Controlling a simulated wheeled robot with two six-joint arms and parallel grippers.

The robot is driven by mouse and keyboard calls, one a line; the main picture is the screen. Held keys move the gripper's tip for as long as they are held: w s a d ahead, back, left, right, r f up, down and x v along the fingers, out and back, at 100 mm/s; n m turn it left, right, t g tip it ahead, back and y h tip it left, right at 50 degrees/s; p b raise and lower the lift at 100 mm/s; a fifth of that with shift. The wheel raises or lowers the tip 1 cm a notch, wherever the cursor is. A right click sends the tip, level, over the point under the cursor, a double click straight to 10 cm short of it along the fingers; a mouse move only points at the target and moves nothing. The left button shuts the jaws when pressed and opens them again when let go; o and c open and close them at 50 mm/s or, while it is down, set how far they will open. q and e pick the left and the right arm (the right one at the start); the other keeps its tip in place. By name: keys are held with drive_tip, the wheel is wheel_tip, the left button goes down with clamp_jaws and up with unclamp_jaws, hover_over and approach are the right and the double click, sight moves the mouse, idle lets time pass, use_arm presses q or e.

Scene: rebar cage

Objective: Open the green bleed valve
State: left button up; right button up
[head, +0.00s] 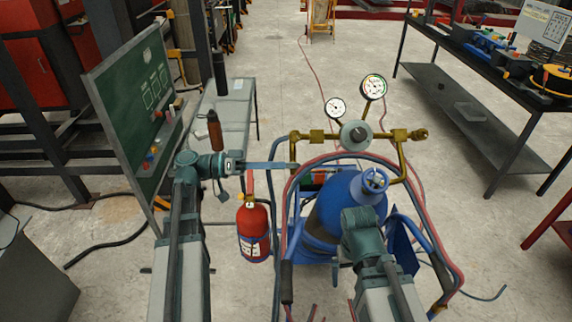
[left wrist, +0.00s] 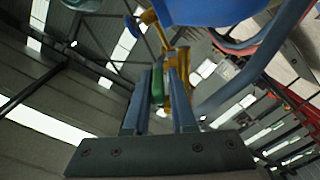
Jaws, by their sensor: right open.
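The green bleed valve handle (left wrist: 157,87) shows in the left wrist view beside brass fittings, in line with the space between the fingers of my left gripper (left wrist: 159,78). Whether the fingers touch or press on it is not clear. In the head view my left gripper (head: 298,166) reaches right, its fingertips near the hoses and brass pipe of the gauge manifold (head: 317,136). The green handle is hard to make out there. My right gripper (head: 361,228) is in front of the blue cylinder (head: 338,210); its fingers are mostly hidden.
Two gauges (head: 374,87) stand above the manifold. A blue handwheel (head: 375,180) tops the cylinder. Red hoses (head: 436,233) loop around the blue cart frame. A fire extinguisher (head: 253,230) stands left of the cart. A green board (head: 134,115) is further left. A workbench (head: 492,55) is at right.

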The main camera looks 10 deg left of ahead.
use_arm(q)
drive_tip(key=shift+x, duration=1.5)
clamp_jaws()
idle(0.4)
